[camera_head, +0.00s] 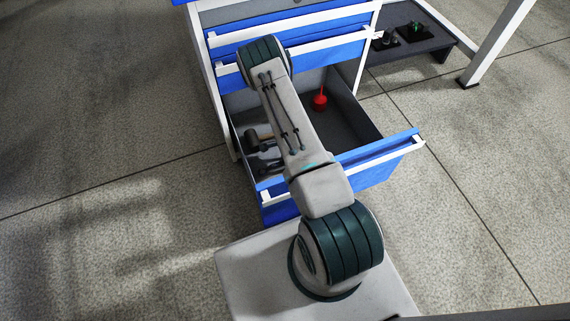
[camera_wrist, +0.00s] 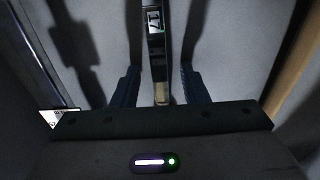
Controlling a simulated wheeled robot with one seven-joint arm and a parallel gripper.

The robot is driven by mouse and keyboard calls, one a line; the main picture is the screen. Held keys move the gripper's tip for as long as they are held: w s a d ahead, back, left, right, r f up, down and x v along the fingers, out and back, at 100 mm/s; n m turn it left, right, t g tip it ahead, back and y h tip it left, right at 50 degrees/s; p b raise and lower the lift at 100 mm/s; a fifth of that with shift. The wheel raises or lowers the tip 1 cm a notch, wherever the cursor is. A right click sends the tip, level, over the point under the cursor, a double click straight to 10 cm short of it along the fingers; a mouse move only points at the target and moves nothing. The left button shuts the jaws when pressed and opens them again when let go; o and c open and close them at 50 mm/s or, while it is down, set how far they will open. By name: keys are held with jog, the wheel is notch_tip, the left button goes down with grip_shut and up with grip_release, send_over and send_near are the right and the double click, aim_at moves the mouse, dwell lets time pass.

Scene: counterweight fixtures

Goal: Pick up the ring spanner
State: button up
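The ring spanner (camera_wrist: 154,48) is a dark, narrow bar with a light "17" marking, seen in the wrist view. It runs from the top edge down between my fingers, and its ends are not clearly shown. My gripper (camera_wrist: 159,75) is open, with one dark blue finger on each side of the spanner. A gap of pale drawer floor shows between the spanner and each finger. In the head view my arm reaches over the open drawer (camera_head: 352,122) of a blue and grey cabinet. I cannot make out the spanner there.
A red object with a thin stem (camera_head: 320,100) stands in the drawer. Dark and brown items (camera_head: 252,138) lie at the drawer's left. A tan bar (camera_wrist: 292,55) is right of my gripper in the wrist view. A low dark shelf (camera_head: 435,42) stands at the back right.

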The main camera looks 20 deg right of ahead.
grip_shut()
jog(key=shift+r+p, duration=0.3)
jog(key=shift+r, duration=0.3)
notch_tip(320, 180, up, 3)
jog(key=shift+r+p, duration=0.15)
jog(key=shift+p, duration=0.7)
jog(key=w+d+r+p, duration=0.3)
jog(key=d+r, duration=0.3)
jog(key=d, duration=0.5)
jog(key=shift+w+r, duration=0.3)
